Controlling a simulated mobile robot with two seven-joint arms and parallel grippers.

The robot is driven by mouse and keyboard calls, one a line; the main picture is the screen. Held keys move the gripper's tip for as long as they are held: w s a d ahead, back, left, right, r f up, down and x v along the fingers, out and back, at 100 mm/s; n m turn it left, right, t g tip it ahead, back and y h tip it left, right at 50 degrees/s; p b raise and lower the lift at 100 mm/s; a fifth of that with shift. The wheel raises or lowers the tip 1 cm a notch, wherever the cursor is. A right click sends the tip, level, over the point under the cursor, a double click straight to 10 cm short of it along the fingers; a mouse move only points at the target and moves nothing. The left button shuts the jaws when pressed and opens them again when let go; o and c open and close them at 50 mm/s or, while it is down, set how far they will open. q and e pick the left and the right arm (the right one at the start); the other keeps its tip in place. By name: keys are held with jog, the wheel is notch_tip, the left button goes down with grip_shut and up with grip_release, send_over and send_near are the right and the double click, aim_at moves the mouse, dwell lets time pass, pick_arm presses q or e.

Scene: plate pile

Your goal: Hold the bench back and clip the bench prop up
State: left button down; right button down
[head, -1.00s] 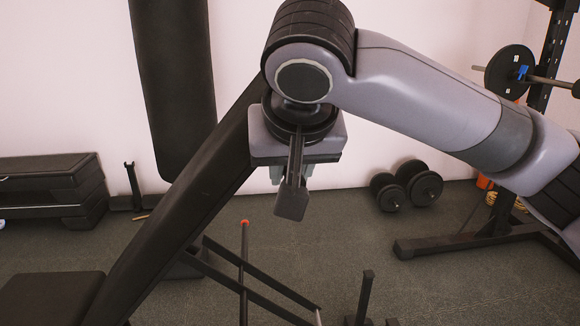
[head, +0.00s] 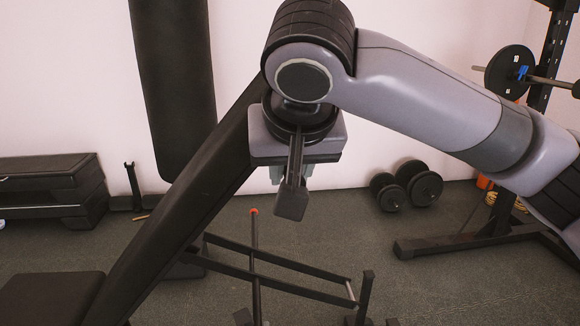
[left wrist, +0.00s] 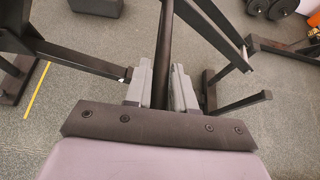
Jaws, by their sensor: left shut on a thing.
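The padded black bench back (head: 175,215) leans up to the right in the head view. My right gripper (head: 291,178) is beside its upper part, on the right; its fingers are mostly covered by a dark bracket, so its opening is unclear. The bench prop (head: 290,283), a black frame with two rails and a silver crossbar, stands out to the right below the bench back. A red-tipped rod (head: 255,245) rises beside it. In the left wrist view my left gripper (left wrist: 162,88) is shut on a black bar (left wrist: 164,45), apparently part of the prop. The left gripper is outside the head view.
A black upright post (head: 365,300) stands near the prop's right end. Dumbbells (head: 405,187) lie on the floor behind, left of a rack base (head: 450,243). A black step platform (head: 50,188) is at the left wall.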

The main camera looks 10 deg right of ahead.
pick_arm(q)
jog(key=shift+s+d+r, duration=0.2)
jog(key=shift+d+r, duration=0.25)
jog(key=shift+d, duration=0.1)
jog(key=shift+d+r, duration=0.3)
jog(key=shift+r, duration=0.7)
jog(key=shift+d+r, duration=0.3)
jog(key=shift+r, duration=0.65)
jog(key=shift+w+d+r, duration=0.1)
jog(key=shift+d+r, duration=0.05)
jog(key=shift+r, duration=1.8)
